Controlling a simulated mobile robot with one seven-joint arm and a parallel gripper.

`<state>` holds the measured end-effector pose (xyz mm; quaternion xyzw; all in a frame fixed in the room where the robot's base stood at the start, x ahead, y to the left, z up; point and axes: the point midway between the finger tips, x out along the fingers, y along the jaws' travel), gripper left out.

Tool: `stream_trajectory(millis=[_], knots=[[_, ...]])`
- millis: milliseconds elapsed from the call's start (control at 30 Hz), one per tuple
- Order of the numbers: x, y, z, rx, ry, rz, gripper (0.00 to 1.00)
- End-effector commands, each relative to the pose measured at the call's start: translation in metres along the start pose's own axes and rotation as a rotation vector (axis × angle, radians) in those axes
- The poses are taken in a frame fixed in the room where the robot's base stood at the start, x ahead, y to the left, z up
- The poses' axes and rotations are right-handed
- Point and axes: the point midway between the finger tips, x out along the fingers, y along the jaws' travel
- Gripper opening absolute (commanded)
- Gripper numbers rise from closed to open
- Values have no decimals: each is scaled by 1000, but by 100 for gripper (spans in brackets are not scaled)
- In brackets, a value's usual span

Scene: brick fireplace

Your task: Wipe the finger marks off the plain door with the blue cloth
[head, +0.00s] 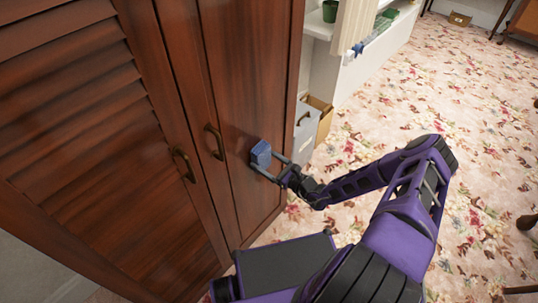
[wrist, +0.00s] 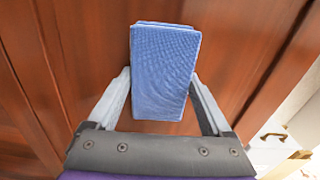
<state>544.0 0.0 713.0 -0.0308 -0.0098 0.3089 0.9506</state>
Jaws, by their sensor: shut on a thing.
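The blue cloth (head: 261,154) is a folded, block-like pad in my gripper (head: 266,165). In the wrist view the blue cloth (wrist: 165,72) sits between the two fingers of my gripper (wrist: 163,98), which is shut on it. The cloth is at the face of the plain door (head: 243,90), right of its handle; I cannot tell whether it touches. The plain door is smooth reddish-brown wood, and it fills much of the wrist view (wrist: 245,50). I cannot make out finger marks; the cloth hides part of the door.
A louvred door (head: 85,110) stands left of the plain door. Both have curved handles, one on the plain door (head: 214,142) and one on the louvred door (head: 183,165). Boxes (head: 305,130) and a white shelf (head: 322,28) stand to the right. The floral carpet (head: 400,95) is open beyond.

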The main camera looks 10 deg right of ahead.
Motion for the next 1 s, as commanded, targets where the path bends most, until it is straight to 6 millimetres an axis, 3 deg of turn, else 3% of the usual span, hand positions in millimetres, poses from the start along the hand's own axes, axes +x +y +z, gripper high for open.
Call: stream_trajectory(millis=[200, 567, 1000], knots=[[2, 14, 2, -1, -1, 2, 39], [0, 15, 2, -1, -2, 4, 39], [-44, 13, 2, -1, -1, 0, 39]])
